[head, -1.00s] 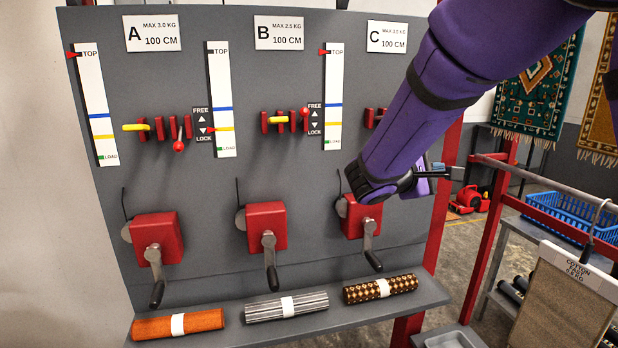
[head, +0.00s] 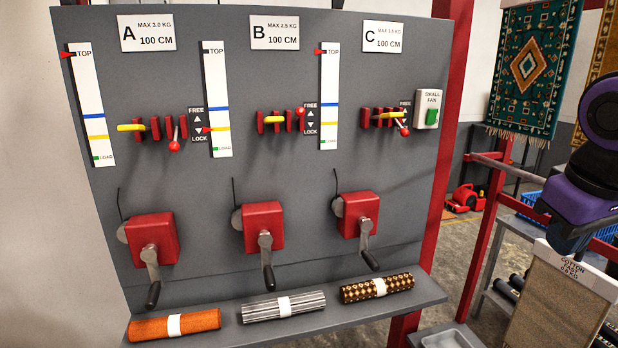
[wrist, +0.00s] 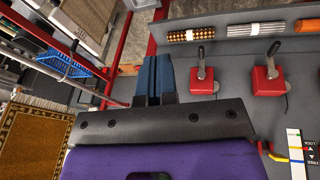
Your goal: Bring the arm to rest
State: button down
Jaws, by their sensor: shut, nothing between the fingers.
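My purple arm (head: 585,190) is at the right edge of the head view, clear of the grey winch panel (head: 290,170).
The panel carries three red crank winches, one being winch C (head: 355,214), and a shelf with three rolled rugs. Hanging rugs (head: 535,65) are behind.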

jog(key=s+a+t+y, duration=0.1)
jog(key=s, duration=0.1)
jog(key=s+a+r+m+t, duration=0.1)
jog(key=s+a, duration=0.1)
jog(key=shift+m+y, duration=0.3)
jog(key=shift+y, duration=0.1)
